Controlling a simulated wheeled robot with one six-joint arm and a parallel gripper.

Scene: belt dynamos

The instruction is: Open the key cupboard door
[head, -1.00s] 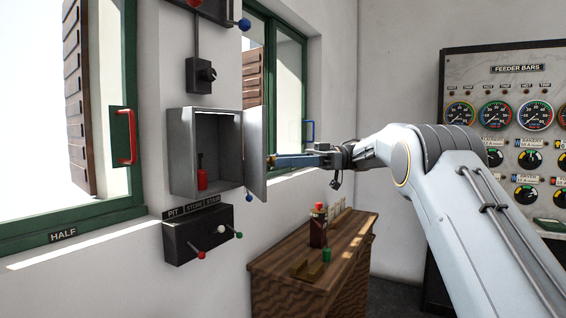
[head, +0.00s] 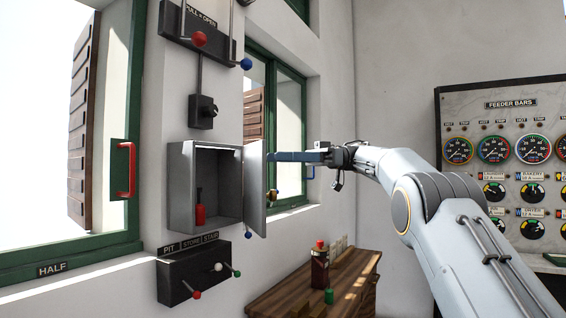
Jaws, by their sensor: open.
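The key cupboard (head: 182,190) is a grey wall box, and its front stands open. Its grey door (head: 256,187) is swung out on the right side, roughly square to the wall. A red bottle-like thing with a dark top (head: 200,208) stands inside. A small brass-coloured knob (head: 272,195) shows at the door's right side. My gripper (head: 280,157) is open and empty, its blue fingers pointing left, level with the upper part of the door. The fingertips look close to the door's outer face; I cannot tell whether they touch it.
Below the cupboard is a dark lever box (head: 190,275) marked PIT, STORE and STAIR. Above it hangs a dark switch (head: 201,110). A wooden cabinet (head: 290,297) with a red-topped bottle (head: 319,265) stands lower right. The gauge panel (head: 500,120) is at the right.

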